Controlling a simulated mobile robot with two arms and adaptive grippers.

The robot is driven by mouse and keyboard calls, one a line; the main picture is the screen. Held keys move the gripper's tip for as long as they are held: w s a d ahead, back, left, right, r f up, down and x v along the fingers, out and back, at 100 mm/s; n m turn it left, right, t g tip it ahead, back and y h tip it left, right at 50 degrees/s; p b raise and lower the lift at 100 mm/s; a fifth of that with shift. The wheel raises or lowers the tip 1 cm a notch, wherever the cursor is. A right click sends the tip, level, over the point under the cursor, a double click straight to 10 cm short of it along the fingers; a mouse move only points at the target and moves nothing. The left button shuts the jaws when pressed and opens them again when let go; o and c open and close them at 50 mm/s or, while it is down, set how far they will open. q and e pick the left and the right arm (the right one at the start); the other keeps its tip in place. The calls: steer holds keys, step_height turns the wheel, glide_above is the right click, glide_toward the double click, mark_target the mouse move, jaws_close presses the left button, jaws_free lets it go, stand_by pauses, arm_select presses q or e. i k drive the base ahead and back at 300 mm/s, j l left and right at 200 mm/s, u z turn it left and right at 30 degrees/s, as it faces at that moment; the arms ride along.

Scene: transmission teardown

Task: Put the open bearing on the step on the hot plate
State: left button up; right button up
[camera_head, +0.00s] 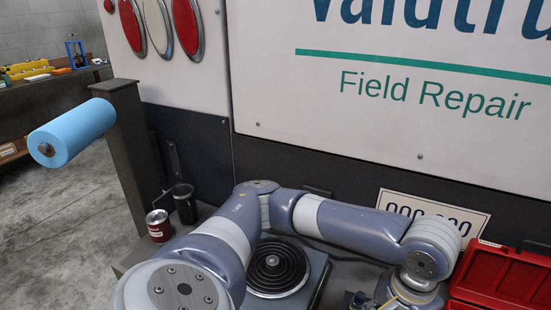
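The hot plate (314,278) sits on the truck's step in the lower middle, with a round black ringed coil (279,272) on top. A small grey round piece shows at the coil's centre; I cannot tell whether it is part of the plate. No open bearing can be made out for certain. My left arm rises from the lower left, bends behind the hot plate and reaches to the lower right. Its wrist is at the bottom edge, and the gripper is hidden or out of frame. My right gripper is not in view.
A red open toolbox (500,279) stands at the lower right. A red can (159,226) and a black cup (185,203) stand left of the hot plate. A blue roll (80,130) sticks out from a dark post (133,150). The truck's wall closes off the back.

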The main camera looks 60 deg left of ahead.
mark_target(273, 260)
steer(key=k+j+z, duration=0.25)
steer(key=k+j, duration=0.65)
steer(key=j+z, duration=0.15)
steer(key=j, duration=0.75)
steer(key=k+j+z, duration=0.2)
steer(key=j, duration=0.7)
steer(key=i, duration=0.1)
